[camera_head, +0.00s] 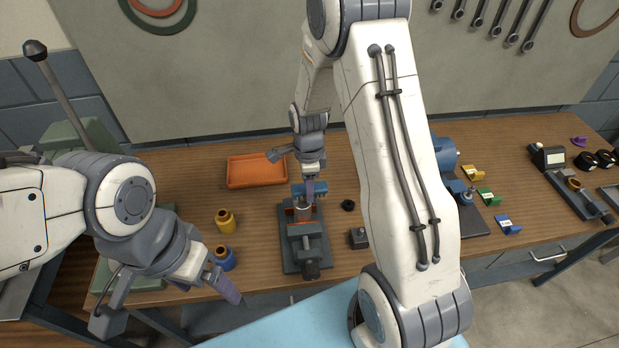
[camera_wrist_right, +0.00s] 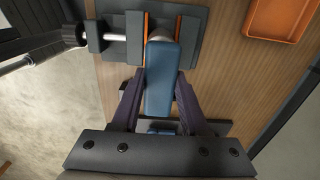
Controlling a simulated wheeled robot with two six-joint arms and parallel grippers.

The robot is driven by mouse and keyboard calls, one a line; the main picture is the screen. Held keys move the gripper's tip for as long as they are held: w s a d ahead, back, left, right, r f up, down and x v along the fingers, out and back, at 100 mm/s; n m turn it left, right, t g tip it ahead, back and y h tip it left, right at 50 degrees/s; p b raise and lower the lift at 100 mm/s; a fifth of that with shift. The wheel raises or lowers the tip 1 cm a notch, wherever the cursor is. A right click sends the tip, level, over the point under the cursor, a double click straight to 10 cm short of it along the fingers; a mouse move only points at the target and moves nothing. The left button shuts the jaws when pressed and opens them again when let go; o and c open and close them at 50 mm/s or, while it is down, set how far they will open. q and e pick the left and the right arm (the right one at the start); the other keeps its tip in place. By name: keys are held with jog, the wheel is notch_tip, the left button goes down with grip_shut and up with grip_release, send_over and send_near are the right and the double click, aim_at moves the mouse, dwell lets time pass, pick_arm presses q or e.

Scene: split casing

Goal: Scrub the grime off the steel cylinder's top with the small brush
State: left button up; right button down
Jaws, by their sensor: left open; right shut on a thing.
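The steel cylinder (camera_head: 303,214) stands upright in a vise (camera_head: 306,242) with orange jaw faces. In the right wrist view, part of the cylinder (camera_wrist_right: 160,33) shows past the far end of the brush. My right gripper (camera_head: 309,187) is shut on the small blue brush (camera_head: 297,190), which also shows between its fingers in the right wrist view (camera_wrist_right: 160,80). The brush is at the cylinder's top; I cannot tell if it touches. Its bristles and the grime are not visible. My left gripper (camera_head: 208,287) is open and empty near the table's front edge, left of the vise.
An orange tray (camera_head: 257,171) lies behind and left of the vise. A yellow spool (camera_head: 225,221) and a blue spool (camera_head: 225,259) stand to the left. A small dark block (camera_head: 358,238) and a black ring (camera_head: 347,205) are right of the vise. Coloured blocks lie further right.

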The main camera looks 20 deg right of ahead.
aim_at(294, 188)
notch_tip(294, 188, down, 2)
jog(key=shift+f+b, duration=0.1)
jog(key=shift+b, duration=0.5)
jog(key=shift+a+f, duration=0.1)
jog(key=shift+f, duration=0.2)
jog(key=shift+w+a, duration=0.25)
jog(key=shift+a, duration=0.7)
jog(key=shift+w+a, duration=0.25)
jog(key=shift+a, duration=0.65)
jog(key=shift+d, duration=0.2)
jog(key=shift+s+d, duration=0.3)
jog(key=shift+d, duration=0.6)
jog(key=shift+s+d, duration=0.1)
jog(key=shift+d, duration=0.5)
jog(key=shift+d+r+p, duration=0.2)
jog(key=shift+r+p, duration=0.15)
jog(key=shift+r, duration=0.25)
jog(key=shift+d+r+p, duration=0.15)
jog(key=shift+r+p, duration=0.2)
jog(key=shift+r, duration=0.2)
jog(key=shift+s+a+r+p, duration=0.1)
jog(key=shift+s+r+p, duration=0.05)
jog(key=shift+r+p, duration=1.05)
jog(key=shift+r, duration=0.3)
jog(key=shift+r+p, duration=1.15)
jog(key=shift+r, duration=0.3)
jog(key=shift+f, duration=0.1)
